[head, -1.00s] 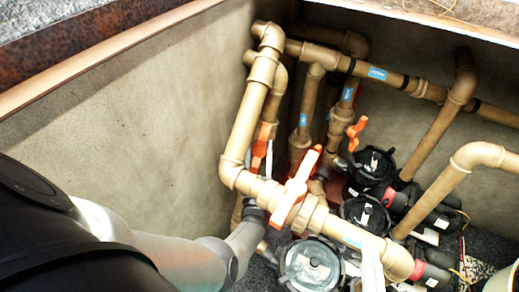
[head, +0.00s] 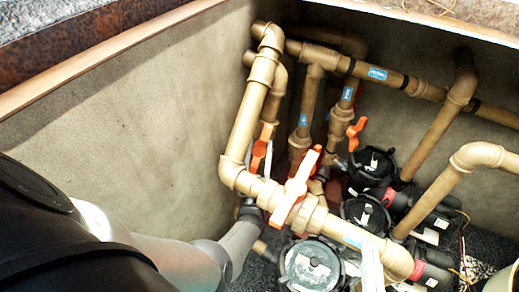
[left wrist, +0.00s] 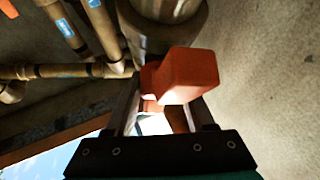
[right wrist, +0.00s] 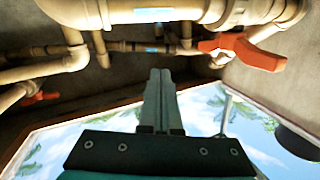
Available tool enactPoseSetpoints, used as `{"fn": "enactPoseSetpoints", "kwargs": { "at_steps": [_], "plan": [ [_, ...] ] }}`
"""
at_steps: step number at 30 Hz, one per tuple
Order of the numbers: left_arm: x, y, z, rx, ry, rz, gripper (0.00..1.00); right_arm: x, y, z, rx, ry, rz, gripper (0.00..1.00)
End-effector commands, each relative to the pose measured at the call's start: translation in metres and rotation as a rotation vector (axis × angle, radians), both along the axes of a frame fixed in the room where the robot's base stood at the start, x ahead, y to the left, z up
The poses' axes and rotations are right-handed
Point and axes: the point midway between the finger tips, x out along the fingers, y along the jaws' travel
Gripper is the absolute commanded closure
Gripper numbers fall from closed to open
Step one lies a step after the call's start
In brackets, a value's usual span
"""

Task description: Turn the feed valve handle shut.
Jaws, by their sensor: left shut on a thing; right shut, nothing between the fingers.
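Several orange valve handles show on the tan pipes in the head view. A large one (head: 297,188) sits on the front pipe, a smaller one (head: 259,152) is behind it to the left, and another (head: 355,132) is further right. In the left wrist view my left gripper (left wrist: 163,95) is shut on an orange handle (left wrist: 190,75). In the head view the front pipe hides its fingers, below the smaller left handle. I cannot tell for certain which valve is the feed valve. My right gripper (right wrist: 160,75) is shut and empty, below a pipe with an orange handle (right wrist: 243,50) to its right.
The front pipe (head: 248,125) runs down and across, close over my left wrist. Black pumps (head: 370,165) and a round clear-lidded strainer (head: 311,266) crowd the pit floor.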

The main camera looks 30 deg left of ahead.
Motion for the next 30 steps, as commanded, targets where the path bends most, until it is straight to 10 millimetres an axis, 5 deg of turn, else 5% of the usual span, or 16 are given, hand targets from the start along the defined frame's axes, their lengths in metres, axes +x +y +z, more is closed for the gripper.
{"fn": "enactPoseSetpoints", "kwargs": {
  "at_steps": [7,17,18,25,30],
  "plan": [
    [-0.0007,-0.0003,-0.0005,0.215,0.106,-0.091,1.0,0.005,-0.0033,-0.003,-0.041,0.058,0.004,1.0],
    [-0.0006,-0.0017,-0.0024,0.242,0.121,-0.104,1.0,0.0054,-0.0039,-0.0061,-0.049,0.072,0.004,1.0],
    [-0.0006,-0.0017,-0.0024,0.242,0.121,-0.104,0.45,0.0054,-0.0038,-0.0061,-0.049,0.072,0.004,1.0],
    [-0.0005,-0.001,-0.0016,0.241,0.12,-0.102,0.19,0.0053,-0.0038,-0.0062,-0.049,0.072,0.004,1.0],
    [-0.0003,-0.0005,-0.001,0.242,0.118,-0.101,0.17,0.0052,-0.0038,-0.0062,-0.049,0.072,0.004,1.0]
  ]
}}
